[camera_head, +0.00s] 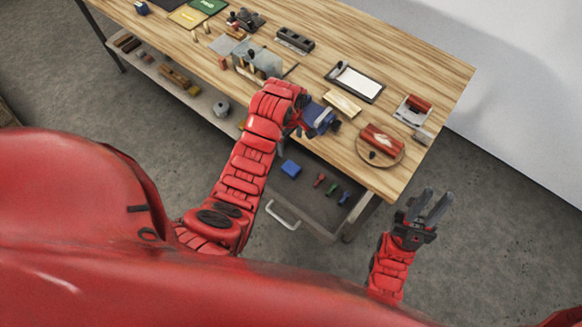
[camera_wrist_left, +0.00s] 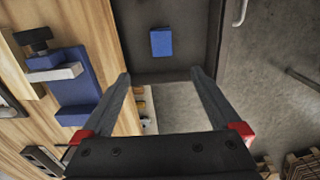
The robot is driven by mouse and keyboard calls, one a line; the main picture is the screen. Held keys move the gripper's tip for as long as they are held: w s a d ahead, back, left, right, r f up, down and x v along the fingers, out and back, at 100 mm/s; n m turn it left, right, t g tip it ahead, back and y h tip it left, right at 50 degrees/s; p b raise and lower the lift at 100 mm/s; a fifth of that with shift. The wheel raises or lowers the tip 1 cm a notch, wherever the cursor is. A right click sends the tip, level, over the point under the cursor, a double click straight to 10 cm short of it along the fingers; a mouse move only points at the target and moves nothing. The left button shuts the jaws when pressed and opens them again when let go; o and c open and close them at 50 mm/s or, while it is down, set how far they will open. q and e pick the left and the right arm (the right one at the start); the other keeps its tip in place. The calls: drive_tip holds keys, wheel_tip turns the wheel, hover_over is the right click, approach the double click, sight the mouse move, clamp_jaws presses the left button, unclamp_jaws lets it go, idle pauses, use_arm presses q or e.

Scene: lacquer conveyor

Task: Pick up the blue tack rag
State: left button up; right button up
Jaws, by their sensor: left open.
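The blue tack rag (camera_head: 290,167) looks like a small flat blue rectangle lying in the open drawer under the table. It also shows in the left wrist view (camera_wrist_left: 161,42), on the dark drawer floor just beyond the fingertips. My left gripper (camera_wrist_left: 161,78) is open and empty, its fingers spread to either side below the rag in that picture and not touching it. In the head view the left gripper (camera_head: 299,127) is at the table's front edge, partly hidden by its own wrist. My right gripper (camera_head: 437,195) is open and empty, off the table's right end.
The drawer (camera_head: 318,205) also holds several small coloured items; its handle (camera_head: 283,214) faces me. A blue tool with a black knob (camera_wrist_left: 85,85) sits near the table edge beside my left gripper. A round board (camera_head: 395,158) with a red-brown block stands at the right.

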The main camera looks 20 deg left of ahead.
use_arm(q)
drive_tip(key=f+b, duration=1)
drive_tip(key=shift+s+f, duration=0.2)
drive_tip(key=shift+f, duration=0.1)
drive_tip(key=shift+f+p, duration=0.55)
drive_tip(key=shift+p, duration=0.05)
drive_tip(key=shift+f+p, duration=0.85)
drive_tip(key=shift+f, duration=0.05)
wheel_tip(320, 180, down, 2)
drive_tip(key=shift+w+d+p, duration=0.15)
drive_tip(key=shift+p, duration=0.3)
drive_tip(key=shift+f, duration=0.9)
drive_tip(key=c, duration=1.4)
drive_tip(key=shift+r, duration=0.2)
drive_tip(key=shift+c, duration=0.2)
